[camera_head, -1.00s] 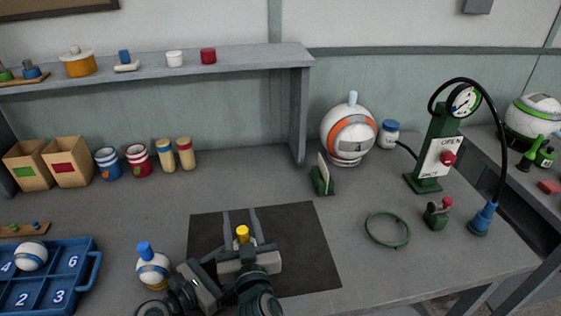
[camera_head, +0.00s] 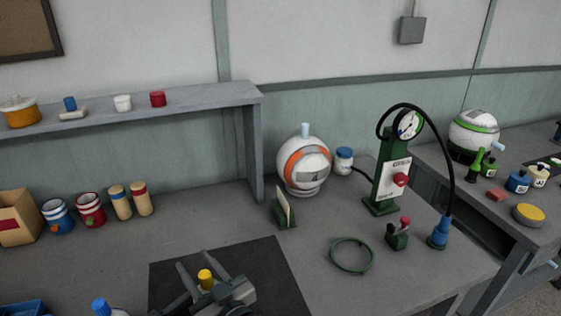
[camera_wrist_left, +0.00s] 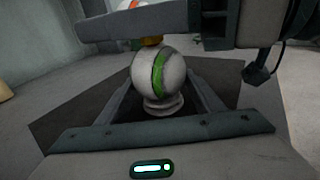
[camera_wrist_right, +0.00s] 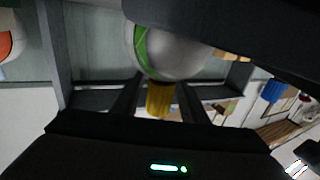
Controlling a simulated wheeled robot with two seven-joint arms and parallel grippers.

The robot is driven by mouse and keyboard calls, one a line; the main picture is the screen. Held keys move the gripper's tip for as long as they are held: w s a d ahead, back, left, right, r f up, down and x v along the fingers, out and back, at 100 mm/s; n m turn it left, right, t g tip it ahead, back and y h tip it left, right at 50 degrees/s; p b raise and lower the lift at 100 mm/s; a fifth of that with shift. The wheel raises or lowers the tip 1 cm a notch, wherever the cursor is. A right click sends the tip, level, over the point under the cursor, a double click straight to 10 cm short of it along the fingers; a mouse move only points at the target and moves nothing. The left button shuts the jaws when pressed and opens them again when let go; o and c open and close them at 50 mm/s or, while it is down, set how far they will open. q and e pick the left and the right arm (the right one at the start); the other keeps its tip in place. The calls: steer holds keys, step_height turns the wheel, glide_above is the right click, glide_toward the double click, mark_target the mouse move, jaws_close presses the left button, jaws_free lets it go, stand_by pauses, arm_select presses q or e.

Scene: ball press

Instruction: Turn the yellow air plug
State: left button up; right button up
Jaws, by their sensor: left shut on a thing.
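The yellow air plug (camera_head: 205,277) tops a white ball with a green stripe (camera_wrist_left: 158,75). The ball's stand is low in the left wrist view. My left gripper (camera_wrist_left: 163,88) is shut on the ball from both sides; in the head view it is mostly cut off at the bottom edge. My right gripper (camera_head: 200,268) is at the plug, its fingers on either side. In the right wrist view the plug (camera_wrist_right: 160,98) hangs below the ball in the picture, between fingers that look apart from it. Contact there is not visible.
A dark mat (camera_head: 265,270) lies beneath. To the right are a green ring (camera_head: 352,255), a small red-topped device (camera_head: 397,233) and a gauge stand (camera_head: 385,180) with a hose. A card holder (camera_head: 284,210) and an orange-striped ball (camera_head: 303,165) stand behind.

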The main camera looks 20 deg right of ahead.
steer(key=shift+s+a+n+g+y, duration=0.4)
steer(key=shift+s+n+g+y, duration=0.35)
steer(key=shift+n+g+y, duration=1.75)
steer(key=shift+s+a+n+g+y, duration=0.35)
steer(key=shift+s+n+g+y, duration=0.6)
steer(key=shift+n+g, duration=2.8)
steer(key=shift+s+a+n+g+y, duration=0.45)
steer(key=shift+n+g+y, duration=1.5)
steer(key=shift+g, duration=2.4)
steer(key=v, duration=1.2)
steer(key=w+d+r+m+t+y, duration=0.1)
steer(key=w+d+r+m+t, duration=0.1)
steer(key=w+d+r+t, duration=0.9)
steer(key=w+d+r, duration=0.5)
steer(key=w+r, duration=0.1)
steer(key=r, duration=0.1)
steer(key=shift+d+r, duration=0.2)
steer(key=shift+r, duration=0.1)
